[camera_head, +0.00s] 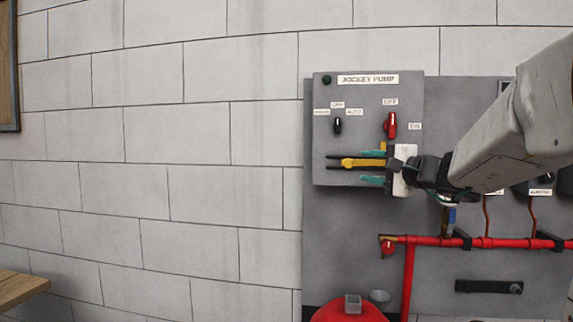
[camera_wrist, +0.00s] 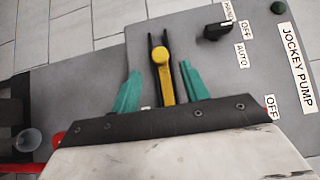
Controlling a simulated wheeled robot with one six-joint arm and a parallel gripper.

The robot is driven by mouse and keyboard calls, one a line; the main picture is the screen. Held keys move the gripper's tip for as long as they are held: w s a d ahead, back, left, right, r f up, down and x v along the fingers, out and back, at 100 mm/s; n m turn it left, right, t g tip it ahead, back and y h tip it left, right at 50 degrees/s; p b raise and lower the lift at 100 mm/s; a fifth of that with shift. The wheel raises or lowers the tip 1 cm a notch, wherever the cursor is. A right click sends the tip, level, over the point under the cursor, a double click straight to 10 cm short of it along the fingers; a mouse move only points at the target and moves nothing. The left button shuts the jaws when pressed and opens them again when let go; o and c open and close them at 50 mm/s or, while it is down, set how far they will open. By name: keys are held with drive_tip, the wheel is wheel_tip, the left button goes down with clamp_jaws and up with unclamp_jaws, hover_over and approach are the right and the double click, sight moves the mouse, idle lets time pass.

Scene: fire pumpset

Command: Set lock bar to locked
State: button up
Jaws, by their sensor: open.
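The lock bar (camera_head: 362,162) is a yellow bar with a rounded knob, lying sideways along dark rails low on the grey jockey pump panel (camera_head: 365,100). It also shows in the wrist view (camera_wrist: 163,75), between two thin black rails. My gripper (camera_head: 373,167) is open at the panel, with one teal finger above the bar and one below. In the wrist view my gripper (camera_wrist: 160,88) has its teal fingers on either side of the bar, with gaps visible. The bar's inner end is hidden behind my gripper body.
Red pipes (camera_head: 450,241) and a red rounded body (camera_head: 348,312) are below.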

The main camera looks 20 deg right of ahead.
sight(351, 164)
drive_tip(key=w, duration=0.2)
drive_tip(key=w+a, duration=0.1)
drive_tip(key=w, duration=0.4)
drive_tip(key=shift+w+a, duration=0.15)
drive_tip(key=shift+a, duration=0.1)
clamp_jaws()
